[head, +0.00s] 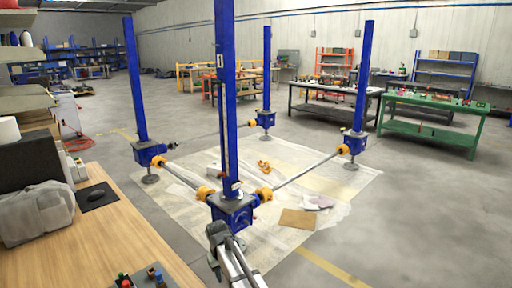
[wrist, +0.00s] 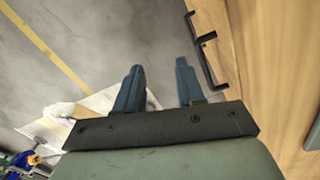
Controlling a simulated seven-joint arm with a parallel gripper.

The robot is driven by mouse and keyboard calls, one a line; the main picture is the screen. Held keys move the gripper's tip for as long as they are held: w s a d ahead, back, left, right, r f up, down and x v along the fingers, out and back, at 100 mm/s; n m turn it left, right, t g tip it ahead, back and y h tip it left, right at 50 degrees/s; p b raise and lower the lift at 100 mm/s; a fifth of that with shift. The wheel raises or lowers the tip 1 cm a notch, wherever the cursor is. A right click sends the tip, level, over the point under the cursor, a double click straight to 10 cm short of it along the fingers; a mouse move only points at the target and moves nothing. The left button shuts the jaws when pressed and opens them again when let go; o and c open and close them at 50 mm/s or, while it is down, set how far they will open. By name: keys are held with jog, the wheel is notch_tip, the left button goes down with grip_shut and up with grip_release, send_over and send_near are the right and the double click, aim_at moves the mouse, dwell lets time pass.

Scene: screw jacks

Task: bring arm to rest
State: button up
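In the wrist view my gripper (wrist: 159,70) has its two dark blue fingers apart, with nothing between them but grey floor. A grey arm-like part (head: 232,258) rises at the bottom centre of the head view, in front of the nearest jack; I cannot make out my gripper there. Several blue screw jacks with tall blue posts stand on the floor sheet, including the near one (head: 232,208), the left one (head: 149,153) and the right one (head: 354,142). Shafts with orange couplings link them. Part of a blue jack shows at the wrist view's lower left (wrist: 18,160).
A wooden workbench (head: 130,225) fills the head view's lower left, with a mouse pad (head: 96,195) and small parts on it. In the wrist view, a wooden front with a black handle (wrist: 204,50) is close at the right. Open floor (head: 420,220) lies right.

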jog(key=s+d+f+m+g, duration=0.1)
jog(key=s+d+f+g, duration=0.1)
jog(key=s+d+f, duration=0.9)
jog(key=s+d+f+m+g, duration=0.1)
jog(key=s+d+f+m, duration=0.1)
jog(key=s+d+f, duration=0.8)
jog(key=s+d+f+m+g, duration=0.1)
jog(key=s+d+f, duration=0.1)
jog(key=s, duration=0.6)
jog(key=s+d+f+g, duration=0.1)
jog(key=s+d+f, duration=0.2)
jog(key=s, duration=0.6)
jog(key=s+d+f+m+g, duration=0.1)
jog(key=s+d+f+g, duration=0.1)
jog(key=s+f, duration=0.4)
jog(key=s, duration=0.2)
jog(key=shift+s+d+m+y, duration=0.3)
jog(key=shift+s+d+y, duration=0.1)
